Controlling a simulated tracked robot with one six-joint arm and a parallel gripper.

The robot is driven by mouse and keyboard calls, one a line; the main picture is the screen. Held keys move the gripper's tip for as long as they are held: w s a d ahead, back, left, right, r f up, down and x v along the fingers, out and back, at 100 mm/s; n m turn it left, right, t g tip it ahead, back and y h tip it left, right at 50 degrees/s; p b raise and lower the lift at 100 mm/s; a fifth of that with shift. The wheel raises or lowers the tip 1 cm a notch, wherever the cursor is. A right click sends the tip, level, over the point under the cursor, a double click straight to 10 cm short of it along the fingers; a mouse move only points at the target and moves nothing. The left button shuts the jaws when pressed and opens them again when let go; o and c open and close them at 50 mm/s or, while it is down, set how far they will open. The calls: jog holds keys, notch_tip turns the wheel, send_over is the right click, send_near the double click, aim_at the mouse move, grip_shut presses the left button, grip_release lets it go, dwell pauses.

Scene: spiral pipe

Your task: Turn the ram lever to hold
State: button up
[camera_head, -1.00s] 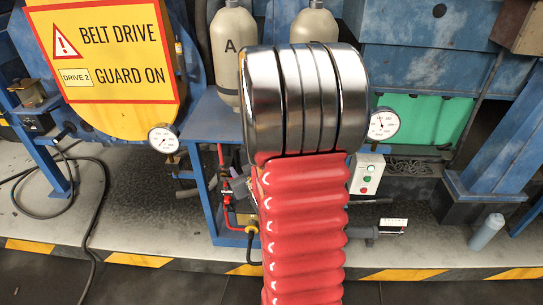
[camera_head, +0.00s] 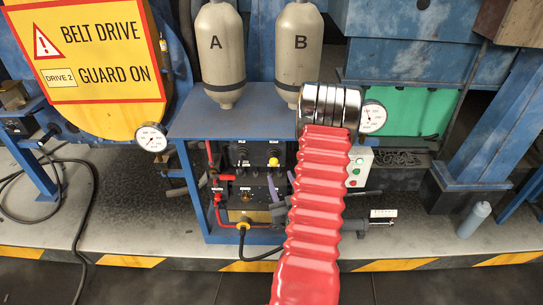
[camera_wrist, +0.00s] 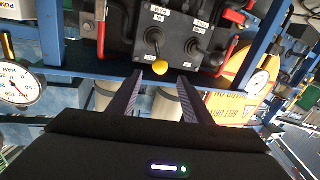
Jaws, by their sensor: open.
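In the wrist view, which is upside down, a dark control box (camera_wrist: 185,38) fills the top centre. One lever with a yellow knob (camera_wrist: 160,67) hangs toward my gripper, and a second, dark lever (camera_wrist: 215,57) is to its right. In the head view the yellow knob (camera_head: 273,162) shows on the blue stand; my arm hides most of my gripper there.
Red handles and hoses (camera_head: 212,170) run along the box's left side. Gauges (camera_head: 152,138) flank the stand. A button box (camera_head: 359,167) is right of my arm.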

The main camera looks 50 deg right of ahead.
aim_at(273, 160)
jog(key=shift+w+d, duration=0.1)
jog(key=shift+w, duration=0.05)
jog(key=x, duration=1.3)
jog(key=shift+w+d, duration=0.15)
jog(key=shift+w, duration=0.05)
jog(key=shift+c, duration=0.2)
grip_shut()
dwell(0.3)
